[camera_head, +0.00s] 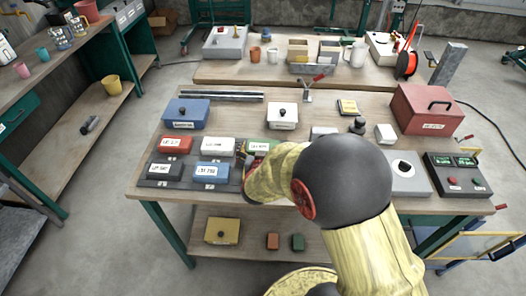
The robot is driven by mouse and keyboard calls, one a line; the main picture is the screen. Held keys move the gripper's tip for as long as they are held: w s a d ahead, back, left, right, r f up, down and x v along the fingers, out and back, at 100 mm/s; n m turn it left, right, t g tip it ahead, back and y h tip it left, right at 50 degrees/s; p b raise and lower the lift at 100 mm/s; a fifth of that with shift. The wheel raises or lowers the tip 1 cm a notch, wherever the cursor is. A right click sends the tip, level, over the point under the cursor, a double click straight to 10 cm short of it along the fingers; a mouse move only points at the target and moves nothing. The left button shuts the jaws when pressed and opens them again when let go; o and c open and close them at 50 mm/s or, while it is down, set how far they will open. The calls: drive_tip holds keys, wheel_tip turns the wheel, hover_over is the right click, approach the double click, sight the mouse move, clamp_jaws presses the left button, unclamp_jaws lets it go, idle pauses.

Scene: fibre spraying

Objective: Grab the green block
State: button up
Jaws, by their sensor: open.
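A green block (258,145) with a white label lies in the back row on the dark tray on the workbench, to the right of a white block (218,146). My arm covers its front and right part. My gripper (243,163) is mostly hidden by my own wrist. It is low over the right end of the tray, just in front and left of the green block. Nothing is seen held in it. I cannot tell whether its fingers touch the green block.
A red block (175,145), a black block (166,171) and a blue block (212,172) share the tray. A blue box (187,112) and a white box (283,115) stand behind. A small green piece (298,242) lies on the lower shelf.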

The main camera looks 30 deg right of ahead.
drive_tip(key=shift+x, duration=1.15)
drive_tip(key=c, duration=0.3)
drive_tip(key=c, duration=1.2)
drive_tip(key=shift+o, duration=0.2)
